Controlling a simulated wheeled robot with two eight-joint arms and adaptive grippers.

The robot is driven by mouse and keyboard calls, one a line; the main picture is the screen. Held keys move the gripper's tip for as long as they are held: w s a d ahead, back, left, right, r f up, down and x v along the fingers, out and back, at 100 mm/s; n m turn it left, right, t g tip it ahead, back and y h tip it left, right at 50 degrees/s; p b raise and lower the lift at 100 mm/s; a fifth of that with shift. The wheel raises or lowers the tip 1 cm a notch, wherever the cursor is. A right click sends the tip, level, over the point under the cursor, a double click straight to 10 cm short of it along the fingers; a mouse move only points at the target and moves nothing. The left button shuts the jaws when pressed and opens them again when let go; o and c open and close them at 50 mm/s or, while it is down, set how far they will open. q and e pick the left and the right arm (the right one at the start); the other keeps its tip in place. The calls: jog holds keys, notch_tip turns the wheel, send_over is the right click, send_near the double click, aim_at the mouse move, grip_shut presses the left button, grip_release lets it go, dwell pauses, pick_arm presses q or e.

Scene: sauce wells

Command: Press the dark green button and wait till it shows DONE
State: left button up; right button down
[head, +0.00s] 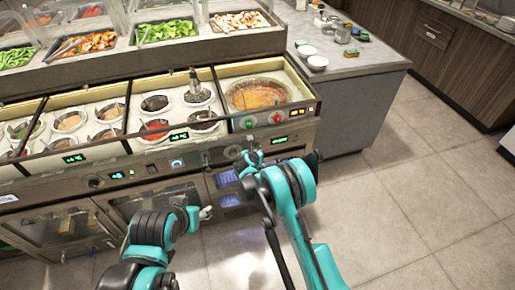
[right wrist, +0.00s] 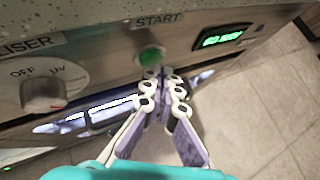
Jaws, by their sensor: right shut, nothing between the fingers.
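In the right wrist view, a green button (right wrist: 152,56) sits on a metal panel under the label START. A small display (right wrist: 222,37) with lit green characters is to its right; I cannot read them surely. My right gripper (right wrist: 160,74) is shut and empty, its fingertips right at the button's lower edge. I cannot tell whether they touch it. In the head view the right gripper (head: 250,158) is at the counter's front panel, below a lit display (head: 279,140), and partly hides the panel. My left gripper (head: 206,213) is low in front of the cabinet doors, apart from the panel.
A knob marked OFF and UV (right wrist: 44,90) is left of the button. A red button (head: 277,118) and another green one (head: 249,123) sit higher, below an orange sauce pan (head: 258,95). Open tiled floor (head: 420,190) lies to the right.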

jog(key=shift+w+a, duration=0.1)
jog(key=shift+w, duration=0.3)
dwell(0.3)
jog(key=shift+s, duration=0.1)
jog(key=shift+s+d+b, duration=0.25)
jog(key=shift+s+b, duration=0.1)
jog(key=shift+s, duration=0.4)
jog(key=shift+s+d+b, duration=0.2)
jog(key=shift+s+d, duration=0.05)
jog(key=shift+s, duration=0.55)
jog(key=shift+s+d+b, duration=0.15)
jog(key=shift+s+d, duration=0.1)
jog(key=shift+s, duration=0.55)
jog(key=shift+s+d+b, duration=0.2)
jog(key=shift+s+d, duration=0.05)
jog(key=shift+s, duration=0.55)
